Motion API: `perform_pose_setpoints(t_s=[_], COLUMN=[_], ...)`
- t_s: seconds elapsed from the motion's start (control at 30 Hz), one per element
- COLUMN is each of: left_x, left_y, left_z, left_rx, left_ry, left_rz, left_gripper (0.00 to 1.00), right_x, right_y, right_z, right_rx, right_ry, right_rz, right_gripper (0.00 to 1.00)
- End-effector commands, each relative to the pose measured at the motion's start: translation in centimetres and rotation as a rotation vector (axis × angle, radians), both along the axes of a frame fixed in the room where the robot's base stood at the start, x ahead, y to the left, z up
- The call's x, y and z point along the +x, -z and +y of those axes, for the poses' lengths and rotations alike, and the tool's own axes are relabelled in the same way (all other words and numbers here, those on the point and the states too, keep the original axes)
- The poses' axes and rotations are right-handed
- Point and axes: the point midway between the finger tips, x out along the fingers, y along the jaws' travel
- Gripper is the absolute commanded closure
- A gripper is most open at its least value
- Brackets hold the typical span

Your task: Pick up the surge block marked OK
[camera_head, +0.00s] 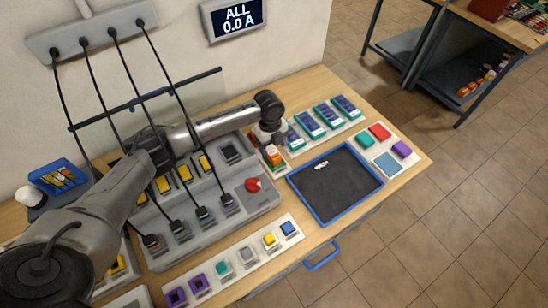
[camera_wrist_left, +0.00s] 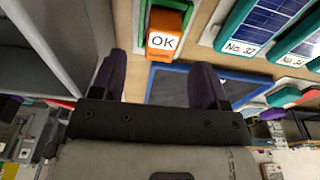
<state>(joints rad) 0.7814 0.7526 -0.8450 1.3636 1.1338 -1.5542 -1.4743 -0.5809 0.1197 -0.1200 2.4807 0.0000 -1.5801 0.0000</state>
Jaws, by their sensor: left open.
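The surge block marked OK is orange with a white label, and it shows between my fingers in the left wrist view (camera_wrist_left: 165,24). It also shows in the head view (camera_head: 274,157), just under my left gripper, near the right end of the grey panel. It appears to sit on a green base, partly hidden by the gripper. My left gripper (camera_head: 268,138) is open, and its two dark fingers show in the left wrist view (camera_wrist_left: 160,66) on either side of the block's line, apart from it. I cannot tell the exact height between them. My right gripper is not in view.
A grey panel (camera_head: 266,207) with a red knob (camera_head: 253,185) and black cables lies left of the block. A blue-edged black tray (camera_head: 335,195) lies to its right. Several teal-and-blue numbered modules (camera_head: 308,124) stand behind. A strip of coloured blocks (camera_head: 205,287) lies in front.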

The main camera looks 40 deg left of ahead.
Motion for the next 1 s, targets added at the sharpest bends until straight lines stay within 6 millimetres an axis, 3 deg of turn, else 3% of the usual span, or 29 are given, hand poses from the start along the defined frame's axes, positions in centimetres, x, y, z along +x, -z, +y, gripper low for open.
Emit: perform_pose_setpoints(t_s=[0.43,0.7,1.0], left_x=[0.0,0.0,0.0], left_y=[4.7,5.0,5.0], left_z=[-0.7,-0.7,-0.7], left_rx=[0.000,0.000,0.000], left_ry=[0.000,0.001,0.000], left_rz=[0.002,0.000,0.000], left_gripper=[0.32,0.33,0.62], right_x=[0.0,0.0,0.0], right_y=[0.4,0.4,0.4], right_z=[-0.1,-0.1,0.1], right_rx=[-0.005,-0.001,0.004], right_ry=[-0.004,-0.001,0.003], right_rz=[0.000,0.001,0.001], right_gripper=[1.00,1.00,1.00])
